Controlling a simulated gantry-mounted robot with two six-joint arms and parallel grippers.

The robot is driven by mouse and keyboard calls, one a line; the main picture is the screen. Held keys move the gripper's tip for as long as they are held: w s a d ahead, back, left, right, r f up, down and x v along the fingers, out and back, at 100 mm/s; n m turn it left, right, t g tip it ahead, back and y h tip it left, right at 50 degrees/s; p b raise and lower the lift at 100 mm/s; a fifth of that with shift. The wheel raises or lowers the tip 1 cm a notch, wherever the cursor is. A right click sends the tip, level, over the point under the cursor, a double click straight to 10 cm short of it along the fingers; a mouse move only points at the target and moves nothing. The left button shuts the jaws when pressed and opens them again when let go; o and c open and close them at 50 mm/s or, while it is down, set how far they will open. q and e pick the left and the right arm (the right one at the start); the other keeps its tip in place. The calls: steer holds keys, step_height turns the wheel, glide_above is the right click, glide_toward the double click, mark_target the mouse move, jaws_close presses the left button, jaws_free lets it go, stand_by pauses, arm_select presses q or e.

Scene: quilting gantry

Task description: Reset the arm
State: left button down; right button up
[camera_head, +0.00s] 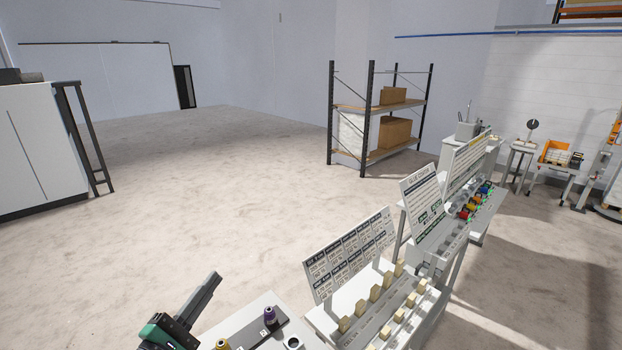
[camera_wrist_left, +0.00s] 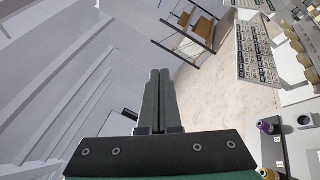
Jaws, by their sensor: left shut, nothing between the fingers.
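My left gripper (camera_head: 207,294) comes in at the bottom of the head view, with its dark fingers together and pointing up and to the right. In the left wrist view the two grey fingers (camera_wrist_left: 159,76) lie side by side, shut, with nothing between them. The gripper is in the air beside the near end of a white bench (camera_head: 235,318) and touches nothing that I can see. My right gripper shows in neither view.
A purple-topped spool (camera_head: 269,315) and a yellow one (camera_head: 222,344) stand on the near bench. A sign board (camera_head: 350,254) and a rack of several tan blocks (camera_head: 375,293) stand to the right. Shelving (camera_head: 374,106) stands farther back. The floor at left is clear.

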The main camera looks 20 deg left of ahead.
arm_select(q)
steer(key=s+d+r+m+t+h, duration=0.35)
steer(key=d+r+m, duration=0.35)
steer(key=r, duration=0.6)
steer(key=s+d+r+m+t+h, duration=0.2)
steer(key=s+d+r+m, duration=0.2)
steer(key=d+r+m, duration=0.7)
steer(key=s+a+r+m+t+y, duration=0.2)
steer(key=s+a+r+m+y, duration=0.2)
steer(key=s+a+r+m, duration=0.1)
step_height(320, 180, up, 3)
steer(key=shift+s+a+r+m, duration=0.2)
steer(key=shift+s+a+m, duration=0.2)
steer(key=shift+s+m, duration=0.5)
steer(key=shift+w, duration=0.2)
